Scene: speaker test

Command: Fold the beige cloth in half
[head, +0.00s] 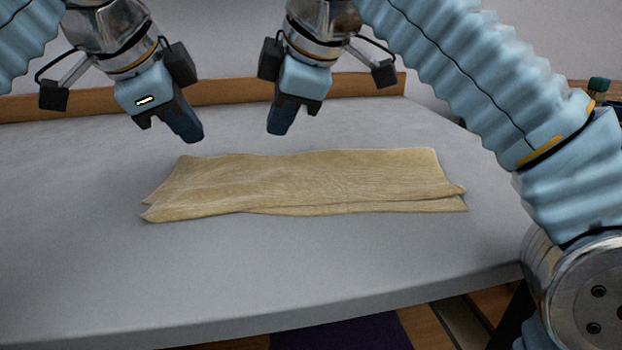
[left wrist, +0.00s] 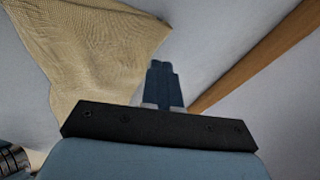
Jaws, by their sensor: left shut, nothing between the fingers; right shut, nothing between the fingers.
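The beige cloth (head: 300,180) lies on the grey table in the head view as a long, flat strip. Its near edge shows two layers, one over the other, slightly offset at the left and right ends. My left gripper (head: 190,133) is shut and empty above the table, behind the cloth's left end. My right gripper (head: 280,127) is shut and empty above the table, behind the cloth's middle. Neither touches the cloth. In the left wrist view the cloth (left wrist: 95,45) shows at upper left, beside the shut fingers (left wrist: 163,85) of my left gripper.
The grey table (head: 270,270) is bare in front of the cloth and to its left. A wooden ledge (head: 230,92) runs along the table's back edge. A small dark green object (head: 599,85) shows at the far right, partly hidden by my arm.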

